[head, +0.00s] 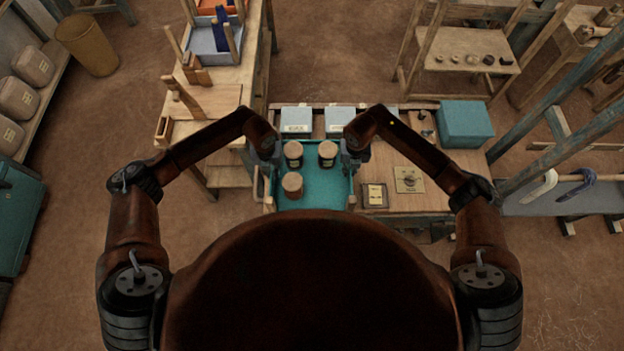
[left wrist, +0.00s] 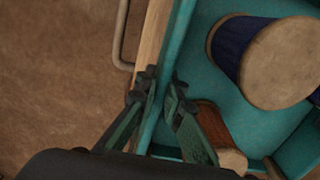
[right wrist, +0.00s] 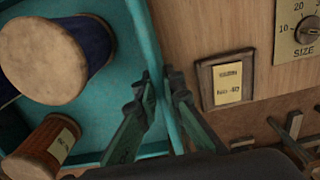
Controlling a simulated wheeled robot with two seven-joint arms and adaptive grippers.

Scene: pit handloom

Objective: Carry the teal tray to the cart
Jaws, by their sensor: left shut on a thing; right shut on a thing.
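The teal tray (head: 327,190) is at the near end of a wooden bench, in front of my body. It holds three wood-capped spools or jars (head: 292,186), two with dark bodies, all inside its walls. My left gripper (head: 268,165) is shut on the tray's left wall; the left wrist view shows its fingers (left wrist: 162,85) astride the rim. My right gripper (head: 352,168) is shut on the right wall, with its fingers (right wrist: 162,85) astride the rim in the right wrist view. I cannot tell whether the tray rests on the bench or hangs just above it. I cannot identify the cart with certainty.
The wooden bench (head: 420,195) carries pale boxes (head: 296,120), a teal box (head: 465,123) and a small framed label (head: 375,196). A wooden table (head: 215,100) stands at left. A teal unit (head: 15,220) is at the far left edge. Brown floor between is open.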

